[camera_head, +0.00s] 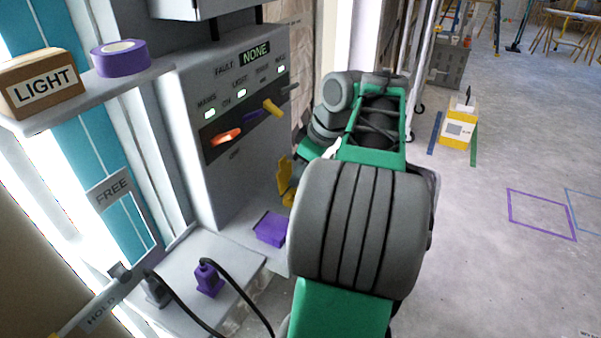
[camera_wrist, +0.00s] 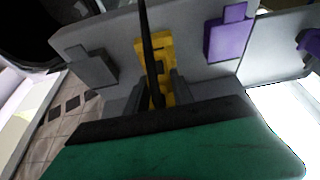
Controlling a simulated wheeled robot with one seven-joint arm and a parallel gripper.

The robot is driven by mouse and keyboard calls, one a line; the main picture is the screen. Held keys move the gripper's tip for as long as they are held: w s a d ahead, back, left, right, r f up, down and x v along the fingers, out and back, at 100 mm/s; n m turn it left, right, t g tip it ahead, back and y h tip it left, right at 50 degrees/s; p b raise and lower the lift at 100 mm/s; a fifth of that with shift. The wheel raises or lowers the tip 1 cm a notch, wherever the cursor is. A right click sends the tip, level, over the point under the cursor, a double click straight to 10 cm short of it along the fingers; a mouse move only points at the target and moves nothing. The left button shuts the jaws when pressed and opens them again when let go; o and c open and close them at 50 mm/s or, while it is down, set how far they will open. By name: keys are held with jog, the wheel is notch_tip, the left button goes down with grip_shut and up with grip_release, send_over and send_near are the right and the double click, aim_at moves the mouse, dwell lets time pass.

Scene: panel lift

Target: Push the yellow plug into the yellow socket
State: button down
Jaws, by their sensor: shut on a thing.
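In the wrist view, my gripper (camera_wrist: 159,92) is shut on the yellow plug (camera_wrist: 167,98), whose black cable rises across the picture. Yellow of the socket (camera_wrist: 154,48) shows directly beyond the plug, at the grey panel. The two overlap in line, so I cannot tell how deep the plug sits or whether a gap remains. In the head view, a yellow piece (camera_head: 284,172) shows left of my arm, beside the cabinet's lower part. My fingers are hidden there behind my arm.
A purple socket (camera_wrist: 229,40) and a grey socket (camera_wrist: 92,69) flank the yellow one. A purple plug (camera_head: 208,279) and a grey plug (camera_head: 156,290) with black cables stand on the lower left ledge. The grey cabinet (camera_head: 215,175) rises behind. Open floor lies right.

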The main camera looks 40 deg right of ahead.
jog(key=shift+f+b, duration=0.35)
jog(key=shift+f, duration=0.15)
jog(key=c, duration=1)
grip_release()
jog(key=shift+r, duration=0.15)
jog(key=p+v, duration=0.3)
jog(key=v, duration=0.4)
jog(key=shift+s+d+r+p, duration=0.1)
jog(key=shift+s+r+p, duration=0.05)
jog(key=shift+r+p, duration=0.25)
jog(key=shift+f, duration=0.1)
